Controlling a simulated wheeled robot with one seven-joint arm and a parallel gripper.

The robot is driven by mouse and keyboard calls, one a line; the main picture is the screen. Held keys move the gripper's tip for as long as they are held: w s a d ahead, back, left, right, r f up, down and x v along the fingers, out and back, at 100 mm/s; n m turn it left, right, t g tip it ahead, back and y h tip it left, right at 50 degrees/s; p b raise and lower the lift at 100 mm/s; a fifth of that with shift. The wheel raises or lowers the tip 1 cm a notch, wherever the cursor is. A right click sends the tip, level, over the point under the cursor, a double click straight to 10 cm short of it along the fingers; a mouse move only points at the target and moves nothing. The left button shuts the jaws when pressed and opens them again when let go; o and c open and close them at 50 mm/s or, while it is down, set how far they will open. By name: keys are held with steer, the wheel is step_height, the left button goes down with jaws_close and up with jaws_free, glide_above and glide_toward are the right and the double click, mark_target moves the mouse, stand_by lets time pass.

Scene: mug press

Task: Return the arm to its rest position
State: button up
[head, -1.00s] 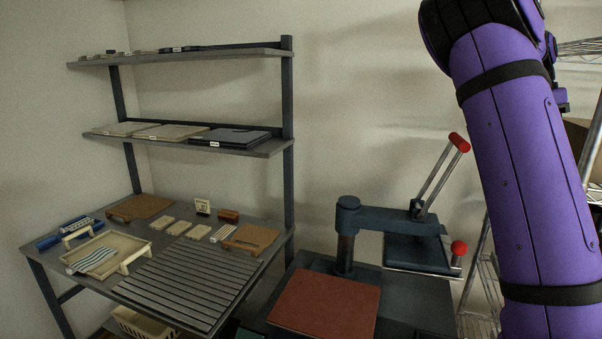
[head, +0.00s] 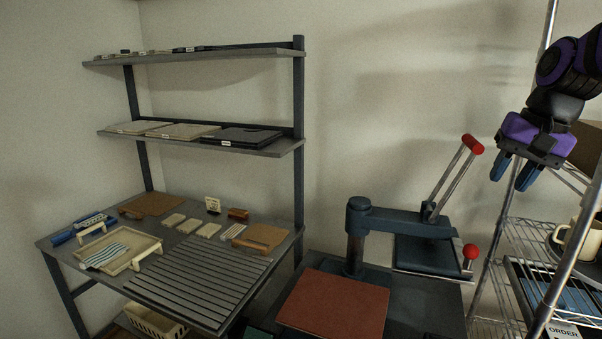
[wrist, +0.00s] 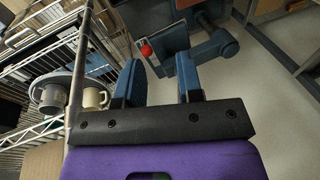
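My gripper (head: 516,170) hangs at the upper right of the head view, below my purple arm, with its blue fingers pointing down. In the wrist view my gripper (wrist: 162,88) shows two blue fingers set apart with nothing between them. It is open and empty, in the air to the right of the heat press (head: 400,222) and clear of it. The press has two red-tipped handles, and its upper plate is swung to the right of its red-brown pad (head: 335,302).
A wire rack (head: 540,270) at the right holds a cream mug (head: 570,238); two mugs show in the wrist view (wrist: 92,98). At the left, a table (head: 200,285) carries a tray (head: 118,248), boards and tiles. Shelves (head: 200,142) stand above it.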

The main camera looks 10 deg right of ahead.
steer(key=s+a+f+n+t+h, duration=0.1)
steer(key=s+a+f+n+t, duration=0.1)
steer(key=s+a+n, duration=0.5)
steer(key=s+a, duration=0.4)
steer(key=a, duration=0.1)
steer(key=shift+s+a+t+h, duration=0.15)
steer(key=shift+a+t+h, duration=0.15)
